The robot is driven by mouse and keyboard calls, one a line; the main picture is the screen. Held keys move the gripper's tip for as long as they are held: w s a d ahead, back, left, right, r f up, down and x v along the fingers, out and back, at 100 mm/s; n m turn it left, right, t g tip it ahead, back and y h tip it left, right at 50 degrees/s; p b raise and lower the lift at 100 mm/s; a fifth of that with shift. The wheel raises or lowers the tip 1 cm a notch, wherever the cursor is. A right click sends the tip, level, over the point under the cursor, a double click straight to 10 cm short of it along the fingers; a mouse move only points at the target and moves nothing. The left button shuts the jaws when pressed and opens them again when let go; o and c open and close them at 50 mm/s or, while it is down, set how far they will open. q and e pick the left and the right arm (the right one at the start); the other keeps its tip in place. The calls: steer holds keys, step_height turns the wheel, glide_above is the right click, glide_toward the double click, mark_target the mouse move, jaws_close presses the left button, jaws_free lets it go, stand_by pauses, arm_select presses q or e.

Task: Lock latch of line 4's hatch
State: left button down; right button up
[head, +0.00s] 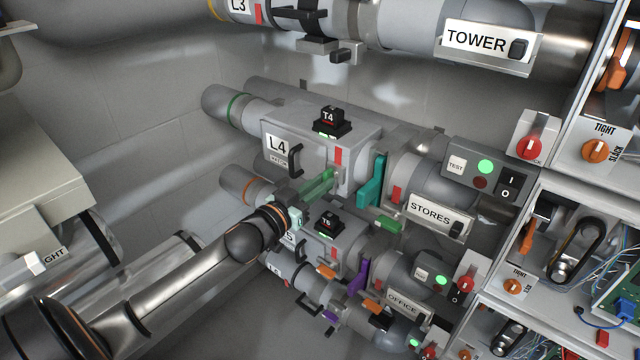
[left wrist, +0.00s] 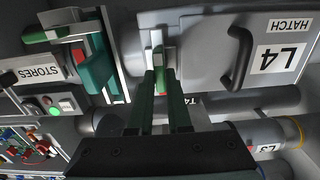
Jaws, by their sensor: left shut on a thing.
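The line 4 housing carries a grey hatch (head: 279,143) marked L4, with a dark bar handle (head: 296,160); it lies flat against the housing in the head view. The hatch (left wrist: 205,45) also shows in the left wrist view, upside down. My left gripper (head: 328,180), with green fingers, is at the hatch's right edge, right of the handle. In the left wrist view my left gripper (left wrist: 162,82) is shut on the small latch (left wrist: 157,40), whose pale metal bar and green part show. The fingers hide part of the latch. My right gripper is not in view.
A teal gate lever (head: 372,182) stands just right of the latch, close to my fingers. The STORES box (head: 436,214) and a switch box (head: 486,170) lie further right. Line 5's housing (head: 338,250) is just below my wrist.

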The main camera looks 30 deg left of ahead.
arm_select(q)
steer(key=shift+d+f+m+p, duration=0.15)
steer(key=shift+m+p, duration=0.95)
steer(key=shift+m, duration=3.35)
steer(key=shift+d+f+m+p, duration=0.1)
steer(key=shift+m+p, duration=1)
steer(key=shift+m, duration=3.35)
steer(key=c, duration=0.9)
jaws_free()
steer(key=shift+o, duration=0.2)
steer(key=shift+s, duration=0.1)
